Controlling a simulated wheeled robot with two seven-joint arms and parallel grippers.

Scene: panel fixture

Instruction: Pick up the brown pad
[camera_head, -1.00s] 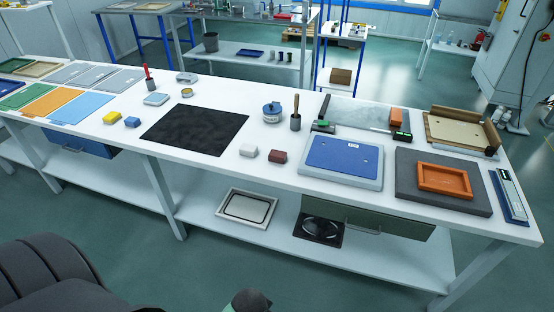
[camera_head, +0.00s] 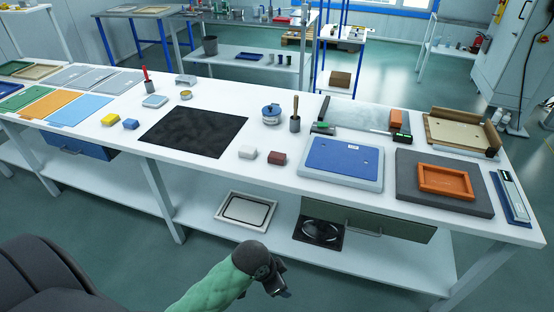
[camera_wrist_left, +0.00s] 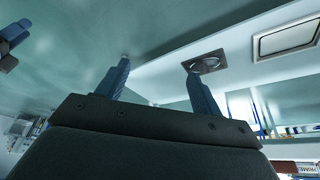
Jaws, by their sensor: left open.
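The brown pad (camera_head: 277,157) is a small reddish-brown block lying on the white bench, just right of a white block. My left gripper (camera_head: 279,284) shows at the bottom of the head view, in front of the bench and well short of the pad. In the left wrist view its two blue fingers (camera_wrist_left: 155,85) stand wide apart with nothing between them. The pad is not seen in that view. A dark blue part (camera_wrist_left: 12,38) at the upper left there may belong to my right gripper. My right gripper is not seen in the head view.
The white block (camera_head: 247,152) is close beside the pad. The bench's front edge and lower shelf (camera_head: 192,208) lie between my gripper and the pad.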

